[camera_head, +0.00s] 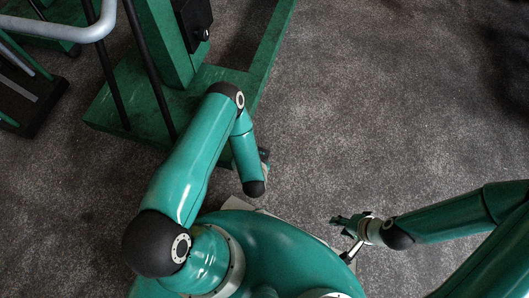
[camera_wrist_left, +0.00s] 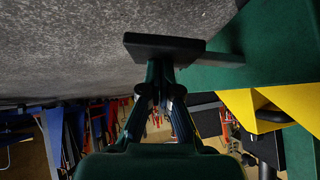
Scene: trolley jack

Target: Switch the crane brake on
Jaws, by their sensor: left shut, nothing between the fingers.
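The green crane (camera_head: 175,60) stands at the upper left of the head view, its base on the floor. A flat dark pedal-like plate (camera_wrist_left: 185,48) on a short bar (camera_wrist_left: 226,60) shows in the left wrist view beside a green beam (camera_wrist_left: 265,45). I take it for the brake but cannot be sure. My left gripper (camera_wrist_left: 162,72) is shut and empty, its fingertips right at the plate; I cannot tell if they touch. In the head view the left gripper is hidden below my left arm. My right gripper (camera_head: 348,236) is open and empty above the floor.
A black box (camera_head: 193,22) with a knob is on the crane's post. A grey handle bar (camera_head: 60,28) and black rods stand at the upper left. Yellow parts (camera_wrist_left: 250,108) sit by the green beam. The grey floor (camera_head: 400,110) on the right is clear.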

